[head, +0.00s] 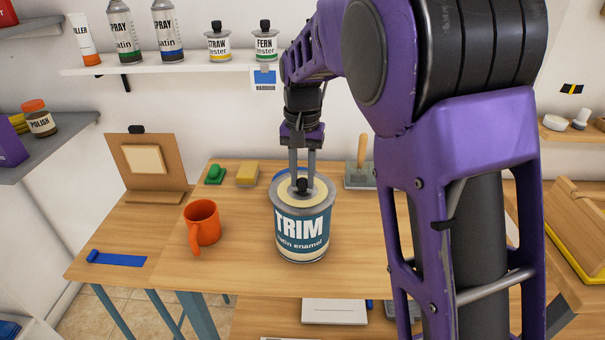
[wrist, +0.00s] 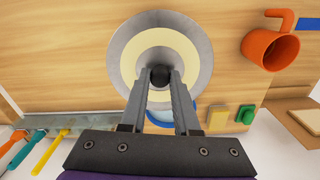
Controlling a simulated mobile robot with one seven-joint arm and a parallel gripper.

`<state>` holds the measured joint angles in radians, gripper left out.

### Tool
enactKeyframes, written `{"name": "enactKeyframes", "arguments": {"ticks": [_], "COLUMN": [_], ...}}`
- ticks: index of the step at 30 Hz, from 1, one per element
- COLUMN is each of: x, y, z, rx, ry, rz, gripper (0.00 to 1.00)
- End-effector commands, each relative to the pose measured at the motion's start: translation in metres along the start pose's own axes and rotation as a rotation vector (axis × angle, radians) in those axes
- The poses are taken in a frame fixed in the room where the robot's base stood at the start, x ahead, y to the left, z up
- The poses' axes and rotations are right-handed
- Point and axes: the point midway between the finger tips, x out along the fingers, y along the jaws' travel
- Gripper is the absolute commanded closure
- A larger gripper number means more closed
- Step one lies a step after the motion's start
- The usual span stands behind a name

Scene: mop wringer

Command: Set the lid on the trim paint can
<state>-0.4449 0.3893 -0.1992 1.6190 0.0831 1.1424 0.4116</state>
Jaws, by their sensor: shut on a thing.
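The trim paint can (head: 302,232) stands upright on the wooden workbench, with a blue label reading TRIM. The lid (head: 318,193), cream with a grey rim and a black knob, is at the top of the can. In the wrist view the lid (wrist: 137,62) covers the can from above. My gripper (head: 302,180) points down and is shut on the lid's black knob (wrist: 160,75). The lid looks level and roughly centred on the can. I cannot tell whether it rests fully on the rim.
An orange mug (head: 203,222) stands left of the can. A green block (head: 215,174) and a yellow sponge (head: 248,174) lie behind it. A blue strip (head: 118,259) lies at the bench's left end. A shelf (head: 160,66) with cans and bottles runs along the wall behind.

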Motion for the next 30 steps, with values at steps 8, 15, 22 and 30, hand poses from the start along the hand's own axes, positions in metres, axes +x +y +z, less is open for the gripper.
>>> {"name": "enactKeyframes", "arguments": {"ticks": [8,15,22,30], "x": [0.000,0.000,-0.009,-0.026], "y": [0.000,0.000,0.000,0.000], "z": [0.000,0.000,-0.001,-0.001], "rx": [0.000,0.000,0.000,0.000], "ry": [0.001,0.001,0.002,0.001], "rz": [0.000,0.000,-0.001,-0.001], "gripper": [0.43,0.35,0.35,0.35]}}
